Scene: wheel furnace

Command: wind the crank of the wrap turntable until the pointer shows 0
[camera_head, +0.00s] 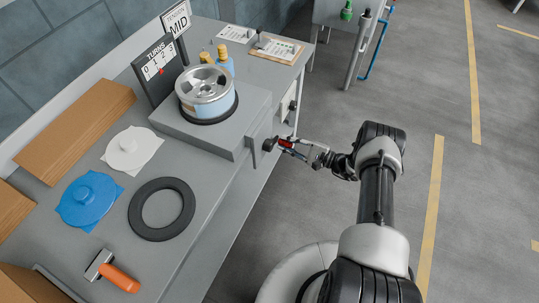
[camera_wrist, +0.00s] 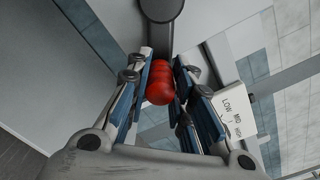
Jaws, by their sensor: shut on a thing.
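The wrap turntable (camera_head: 207,125) is a grey box on the bench, with a silver wheel (camera_head: 204,84) on its round top and a pale blue band around the wheel. The TURNS dial (camera_head: 158,62) stands behind it, numbered 0 to 3. Its red pointer is too small to read surely. The crank (camera_head: 267,144) is a dark arm on the box's right side with a red handle, which also shows in the wrist view (camera_wrist: 160,88). My gripper (camera_head: 289,146) is shut on this handle, its blue-padded fingers on either side. The fingers partly hide the handle.
A TENSION sign (camera_head: 177,24) reads MID. On the bench lie a black ring (camera_head: 161,209), white disc (camera_head: 131,148), blue disc (camera_head: 89,199), orange-handled tool (camera_head: 119,277) and cardboard (camera_head: 80,125). A LOW/MID/HIGH plate (camera_wrist: 238,112) is beside the crank. Floor to the right is open.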

